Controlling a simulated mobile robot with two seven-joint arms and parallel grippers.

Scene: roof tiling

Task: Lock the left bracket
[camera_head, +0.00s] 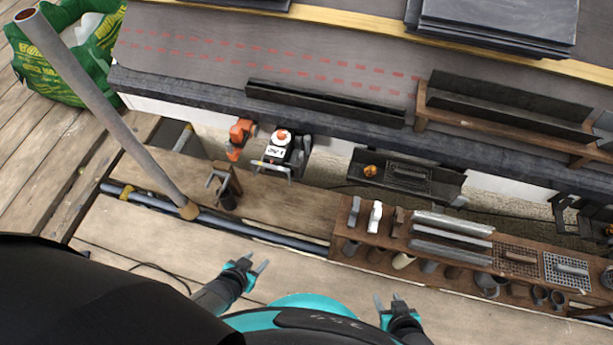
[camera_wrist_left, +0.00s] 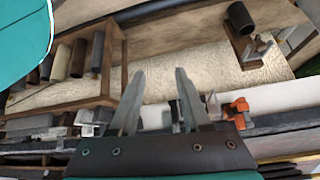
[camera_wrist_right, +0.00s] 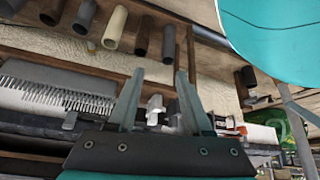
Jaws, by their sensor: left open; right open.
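An orange clamp-like part (camera_head: 239,137) sits at the roof's lower edge at the left; it also shows in the left wrist view (camera_wrist_left: 235,109). Right of it is a black and white device with a red-orange knob (camera_head: 281,137). I cannot tell for sure which of these is the left bracket, or whether a lever is locked. My left gripper (camera_head: 256,262) is open and empty, over the planks well short of these parts. My right gripper (camera_head: 387,299) is open and empty, in front of the wooden rack, apart from everything.
A wooden rack (camera_head: 338,252) with tubes and trowels stands at the right. A slanted grey pole (camera_head: 105,110) rises at the left. A black tray (camera_head: 448,187) hangs at the roof edge. A cup-like holder (camera_head: 228,197) stands on the plank.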

